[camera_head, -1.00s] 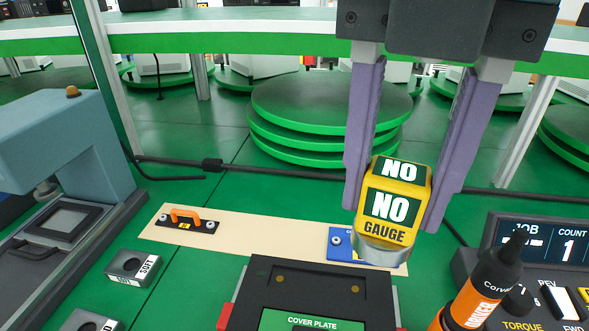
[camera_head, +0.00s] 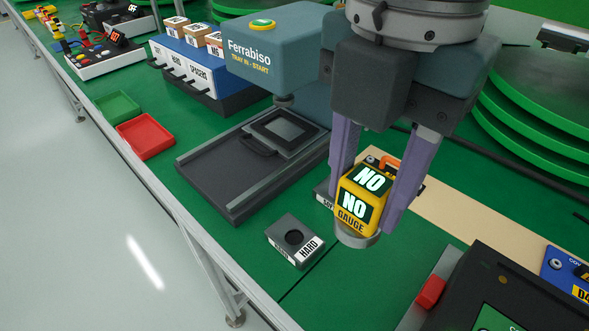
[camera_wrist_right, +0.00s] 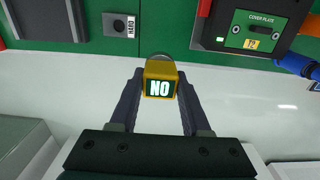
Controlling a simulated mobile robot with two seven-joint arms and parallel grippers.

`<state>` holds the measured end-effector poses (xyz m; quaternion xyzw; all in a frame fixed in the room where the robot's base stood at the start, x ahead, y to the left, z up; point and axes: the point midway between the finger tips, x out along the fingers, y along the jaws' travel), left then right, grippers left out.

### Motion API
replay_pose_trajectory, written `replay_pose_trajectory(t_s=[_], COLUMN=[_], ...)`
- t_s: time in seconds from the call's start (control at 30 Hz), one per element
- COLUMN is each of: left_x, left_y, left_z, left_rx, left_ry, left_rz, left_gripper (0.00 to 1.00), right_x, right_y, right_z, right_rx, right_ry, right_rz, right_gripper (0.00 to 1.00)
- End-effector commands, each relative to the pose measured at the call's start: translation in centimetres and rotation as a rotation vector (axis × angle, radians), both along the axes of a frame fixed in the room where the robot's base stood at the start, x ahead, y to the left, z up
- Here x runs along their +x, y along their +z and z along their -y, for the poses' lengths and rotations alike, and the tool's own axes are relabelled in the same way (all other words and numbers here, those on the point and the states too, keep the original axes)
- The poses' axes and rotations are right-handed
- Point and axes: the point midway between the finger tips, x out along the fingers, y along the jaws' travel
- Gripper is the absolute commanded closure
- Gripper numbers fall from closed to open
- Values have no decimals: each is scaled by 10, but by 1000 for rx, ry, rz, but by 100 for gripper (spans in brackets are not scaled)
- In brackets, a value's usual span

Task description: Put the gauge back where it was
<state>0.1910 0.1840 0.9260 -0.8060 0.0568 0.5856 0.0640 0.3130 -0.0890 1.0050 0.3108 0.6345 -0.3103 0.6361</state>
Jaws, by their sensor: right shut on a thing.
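My right gripper (camera_head: 367,194) is shut on the yellow gauge (camera_head: 352,208) and holds it up off the bench. The gauge has green panels reading "NO" and a grey round base. It also shows between the purple fingers in the right wrist view (camera_wrist_right: 160,82). In the head view it hangs in front of a grey "SOFT" block (camera_head: 323,194), mostly hidden, and right of the grey "HARD" block (camera_head: 293,240). The beige strip (camera_head: 455,213) with an orange handle (camera_head: 389,161) lies behind and to the right. My left gripper is not in view.
The blue-grey Ferrabiso press (camera_head: 276,48) stands behind on the left. A red tray (camera_head: 146,136) and green tray (camera_head: 117,105) lie near the bench edge. A dark cover-plate fixture (camera_head: 500,295) is at lower right. Green bench between HARD block and fixture is clear.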

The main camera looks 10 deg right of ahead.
Motion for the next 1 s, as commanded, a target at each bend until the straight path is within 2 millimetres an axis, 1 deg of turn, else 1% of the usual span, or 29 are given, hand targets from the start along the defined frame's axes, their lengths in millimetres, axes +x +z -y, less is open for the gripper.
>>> replay_pose_trajectory(t_s=[0.03, 0.2, 0.3, 0.4, 0.5, 0.67, 0.8, 0.9, 1.0], left_x=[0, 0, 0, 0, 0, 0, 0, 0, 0], left_y=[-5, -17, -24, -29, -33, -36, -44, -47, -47], left_z=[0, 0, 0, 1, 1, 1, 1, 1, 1], left_rx=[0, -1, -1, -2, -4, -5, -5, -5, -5], left_ry=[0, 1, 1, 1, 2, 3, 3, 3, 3], left_rz=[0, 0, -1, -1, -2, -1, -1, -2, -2], left_gripper=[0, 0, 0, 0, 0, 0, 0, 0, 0], right_x=[-1, -2, -2, -1, -1, 0, -1, -1, 0], right_y=[-15, -67, -96, -120, -136, -149, -172, -184, -187], right_z=[1, 1, 1, 1, 1, 0, 1, 0, 0], right_rx=[-3, -4, -4, -3, -2, -1, -3, -2, -1], right_ry=[-2, -1, -1, 1, 2, 2, 2, 2, 3], right_rz=[-5, -6, -6, -4, -1, 0, -3, -1, 1], right_gripper=[100, 100, 100, 100, 100, 100, 100, 100, 100])
